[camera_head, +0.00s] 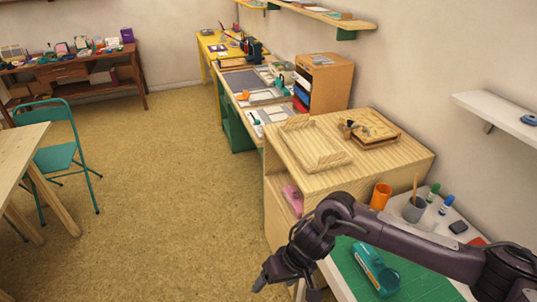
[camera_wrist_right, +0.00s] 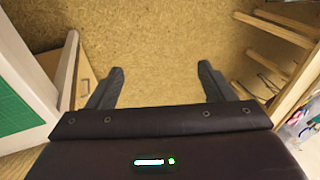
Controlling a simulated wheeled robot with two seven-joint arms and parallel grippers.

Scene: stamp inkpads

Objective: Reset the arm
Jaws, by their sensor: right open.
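My right arm comes in from the lower right in the head view and bends down to the left. My right gripper (camera_head: 262,284) is low, left of the white table with the green mat and over the floor. In the right wrist view my right gripper (camera_wrist_right: 158,82) has its two dark fingers spread wide apart. Nothing is between them, only the tan floor (camera_wrist_right: 150,30) beyond. My left gripper does not show in either view.
A wooden cabinet (camera_head: 275,193) with a wooden tray (camera_head: 312,160) stands beyond my right arm. A green mat (camera_head: 425,288), a teal tool (camera_head: 376,270), an orange cup (camera_head: 380,196) and a grey cup (camera_head: 414,209) are near the arm. Open floor (camera_head: 170,200) lies to the left.

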